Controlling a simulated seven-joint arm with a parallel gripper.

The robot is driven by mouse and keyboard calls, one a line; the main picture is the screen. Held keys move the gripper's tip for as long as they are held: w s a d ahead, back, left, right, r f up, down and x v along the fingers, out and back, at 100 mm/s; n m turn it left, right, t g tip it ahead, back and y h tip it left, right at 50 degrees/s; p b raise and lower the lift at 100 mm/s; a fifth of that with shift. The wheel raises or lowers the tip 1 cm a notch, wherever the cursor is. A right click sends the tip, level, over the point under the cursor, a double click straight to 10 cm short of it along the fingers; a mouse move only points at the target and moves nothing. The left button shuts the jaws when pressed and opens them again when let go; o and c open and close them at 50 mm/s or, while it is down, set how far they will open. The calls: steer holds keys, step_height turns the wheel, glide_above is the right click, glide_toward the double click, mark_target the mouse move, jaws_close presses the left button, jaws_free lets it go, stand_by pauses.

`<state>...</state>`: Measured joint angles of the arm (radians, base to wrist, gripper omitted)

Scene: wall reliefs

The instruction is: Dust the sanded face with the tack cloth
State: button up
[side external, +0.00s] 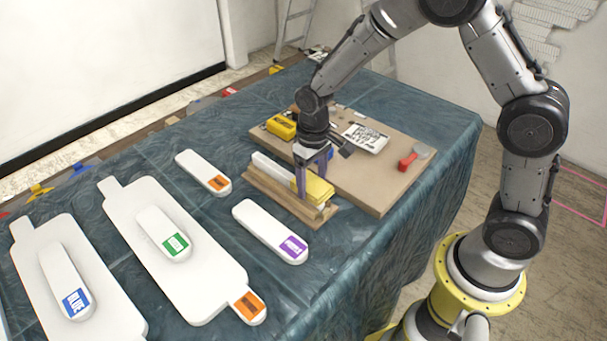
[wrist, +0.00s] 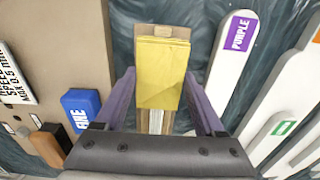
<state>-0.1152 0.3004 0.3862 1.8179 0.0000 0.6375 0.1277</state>
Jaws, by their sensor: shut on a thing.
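My gripper (side external: 312,178) points down over a wooden cradle (side external: 262,190) that holds a long white piece (side external: 270,167). Its purple fingers are shut on a folded yellow tack cloth (side external: 318,190), which lies at the near right end of the cradle. In the wrist view the cloth (wrist: 160,72) sits between the fingertips (wrist: 160,82), and a strip of the cradle shows beneath it. The cloth hides that end of the white piece; I cannot tell whether it presses on its face.
A brown board (side external: 380,195) behind the cradle carries a yellow block (side external: 281,126), a printed card (side external: 365,137), a red-handled scraper (side external: 408,161) and a blue block (wrist: 82,108). A purple-labelled white piece (side external: 265,230) lies close in front. Large white panels (side external: 115,200) fill the left.

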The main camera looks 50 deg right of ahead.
mark_target(258, 156)
steer(key=shift+s, duration=0.85)
steer(key=shift+w, duration=6.85)
steer(key=shift+w+r, duration=0.2)
steer(key=shift+w, duration=3.15)
steer(key=shift+w+r, duration=0.25)
step_height(258, 156, up, 7)
steer(key=shift+s, duration=0.15)
